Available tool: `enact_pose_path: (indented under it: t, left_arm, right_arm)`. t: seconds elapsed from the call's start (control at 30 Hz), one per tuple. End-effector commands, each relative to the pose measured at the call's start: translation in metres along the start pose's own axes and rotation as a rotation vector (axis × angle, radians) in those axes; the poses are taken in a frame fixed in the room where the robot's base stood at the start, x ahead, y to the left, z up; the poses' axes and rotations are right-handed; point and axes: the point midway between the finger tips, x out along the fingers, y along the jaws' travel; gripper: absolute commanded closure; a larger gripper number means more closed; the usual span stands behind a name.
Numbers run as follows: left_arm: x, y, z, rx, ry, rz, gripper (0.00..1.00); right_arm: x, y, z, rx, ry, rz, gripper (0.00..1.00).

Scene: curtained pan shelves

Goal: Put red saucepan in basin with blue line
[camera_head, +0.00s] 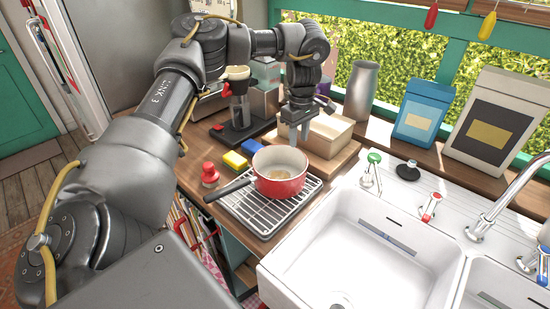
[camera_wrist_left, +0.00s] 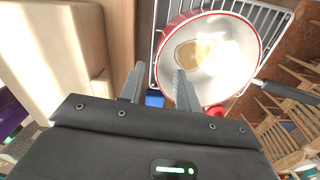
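The red saucepan (camera_head: 282,187) stands upright on a wire rack on the counter, its dark handle pointing left toward the counter's front. Its pale inside has a brownish stain. My left gripper (camera_head: 294,136) points down just behind the saucepan's far rim, empty. In the left wrist view the gripper (camera_wrist_left: 158,87) has its fingers apart, one overlapping the rim of the saucepan (camera_wrist_left: 222,62); I cannot tell whether they touch. The white left basin (camera_head: 345,262) is right of the rack, empty, with a bluish strip on its inner wall. My right gripper is not in view.
The wire rack (camera_head: 247,212) lies beside the basin. A yellow sponge (camera_head: 235,161), a blue sponge (camera_head: 252,146) and a red-knobbed item (camera_head: 210,175) sit left of the saucepan. A light wooden box (camera_head: 325,135) is behind. A second basin (camera_head: 482,296) and faucet (camera_head: 505,195) are right.

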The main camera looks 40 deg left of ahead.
Motion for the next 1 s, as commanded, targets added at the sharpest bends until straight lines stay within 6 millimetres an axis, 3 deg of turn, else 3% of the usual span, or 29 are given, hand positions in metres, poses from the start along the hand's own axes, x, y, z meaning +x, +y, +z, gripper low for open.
enact_pose_path:
  t: [0.17,0.43,0.6,0.73,1.0]
  left_arm:
    - [0.022,0.000,0.000,-0.001,-0.002,-0.002,0.67]
    - [0.030,-0.001,0.000,0.000,0.001,-0.003,0.67]
    - [0.053,-0.003,0.002,0.000,0.000,-0.004,0.67]
    - [0.071,-0.002,0.001,-0.001,0.000,-0.003,0.67]
    - [0.078,-0.002,0.001,-0.001,0.001,0.000,0.67]
  right_arm:
    - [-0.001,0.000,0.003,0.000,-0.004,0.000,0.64]
    - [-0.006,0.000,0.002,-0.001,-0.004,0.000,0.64]
    - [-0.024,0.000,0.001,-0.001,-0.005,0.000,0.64]
    - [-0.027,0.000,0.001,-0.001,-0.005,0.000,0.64]
    - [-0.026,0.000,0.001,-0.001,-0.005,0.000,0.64]
